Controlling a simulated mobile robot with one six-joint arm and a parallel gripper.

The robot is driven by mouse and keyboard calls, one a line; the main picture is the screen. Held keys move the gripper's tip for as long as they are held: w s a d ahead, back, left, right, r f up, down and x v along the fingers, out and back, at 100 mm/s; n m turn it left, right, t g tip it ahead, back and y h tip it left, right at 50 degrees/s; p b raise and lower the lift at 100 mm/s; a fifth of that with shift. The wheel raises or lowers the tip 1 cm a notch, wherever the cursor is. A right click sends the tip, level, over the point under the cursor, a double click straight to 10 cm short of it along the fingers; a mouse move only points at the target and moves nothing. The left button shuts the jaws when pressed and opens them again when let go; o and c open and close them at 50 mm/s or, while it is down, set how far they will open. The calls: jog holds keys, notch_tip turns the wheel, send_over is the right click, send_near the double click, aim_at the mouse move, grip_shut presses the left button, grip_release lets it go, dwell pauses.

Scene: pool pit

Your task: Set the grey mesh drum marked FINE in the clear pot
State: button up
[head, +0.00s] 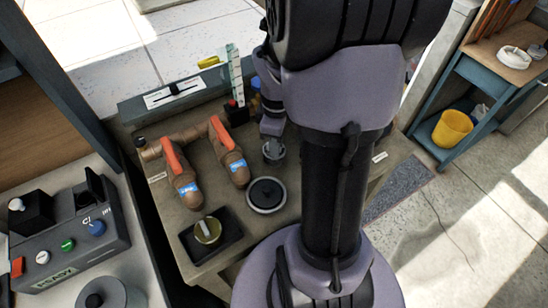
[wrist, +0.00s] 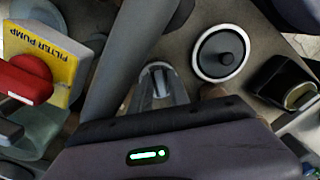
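My gripper (head: 272,132) points down over the back middle of the bench, just left of my arm. A small grey round cup-like thing (head: 273,151) is right at its tip. In the wrist view my gripper's tip (wrist: 160,80) shows small and grey, within or against a greyish, partly see-through shape. I cannot tell whether this is the clear pot, the mesh drum, or one inside the other. No FINE marking is readable. Whether the fingers are closed on anything is hidden.
A black round lid with a pale rim (head: 266,195) lies in front of the gripper. A dark tray (head: 233,245) holds a brass-coloured cylinder (head: 207,231). Brown pipes with orange handles (head: 222,131) stand left. A yellow FILTER PUMP sign (wrist: 45,42) is left in the wrist view.

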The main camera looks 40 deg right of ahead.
jog(key=shift+r, duration=0.1)
grip_shut()
dwell(1.2)
